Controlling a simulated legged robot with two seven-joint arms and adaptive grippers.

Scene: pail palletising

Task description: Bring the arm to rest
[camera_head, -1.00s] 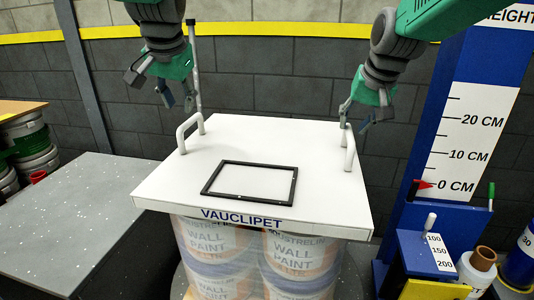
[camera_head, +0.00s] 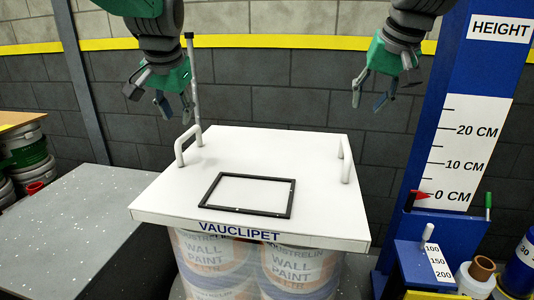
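My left gripper (camera_head: 160,100) hangs open and empty at the upper left, above and behind the left handle (camera_head: 186,146) of the white board. My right gripper (camera_head: 368,100) is open and empty at the upper right, above and apart from the right handle (camera_head: 345,160). The white board (camera_head: 315,210), marked VAUCLIPET, lies flat on top of several wall paint pails (camera_head: 215,255). A black rectangular frame (camera_head: 250,194) lies on the board.
A blue height gauge (camera_head: 465,120) with a red pointer stands at the right. The air above the board is clear.

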